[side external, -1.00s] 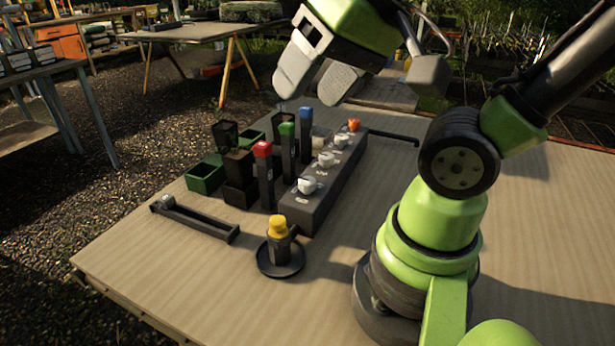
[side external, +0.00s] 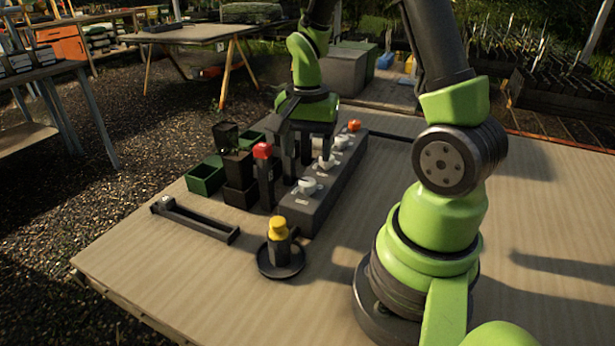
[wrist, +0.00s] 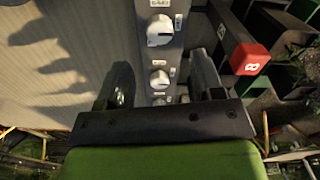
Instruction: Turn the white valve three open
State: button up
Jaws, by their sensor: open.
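A long dark valve block (side external: 312,208) lies on the table with a row of white knobs and an orange knob (side external: 354,125) at its far end. The nearest white knob (side external: 307,185) is clear of my gripper. A second white knob (side external: 326,162) is beside my fingers. My gripper (wrist: 163,84) is open, pointing down over the block. In the wrist view a white knob (wrist: 160,79) shows between the fingers, and a larger-looking one (wrist: 160,30) stands ahead of them. I cannot tell contact. The labels are too small to read, so valve three is not identifiable.
A red-topped post (side external: 263,150) stands close left of the block, with dark pots (side external: 239,168) and a green bin (side external: 205,178) beyond. A yellow-topped piece on a round base (side external: 279,250) and a dark rail (side external: 198,219) are nearer. The table's right side is clear.

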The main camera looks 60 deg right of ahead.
aim_at(308, 181)
notch_tip(308, 181, down, 7)
jog(key=shift+r, duration=0.1)
dwell(0.3)
jog(key=c, duration=0.9)
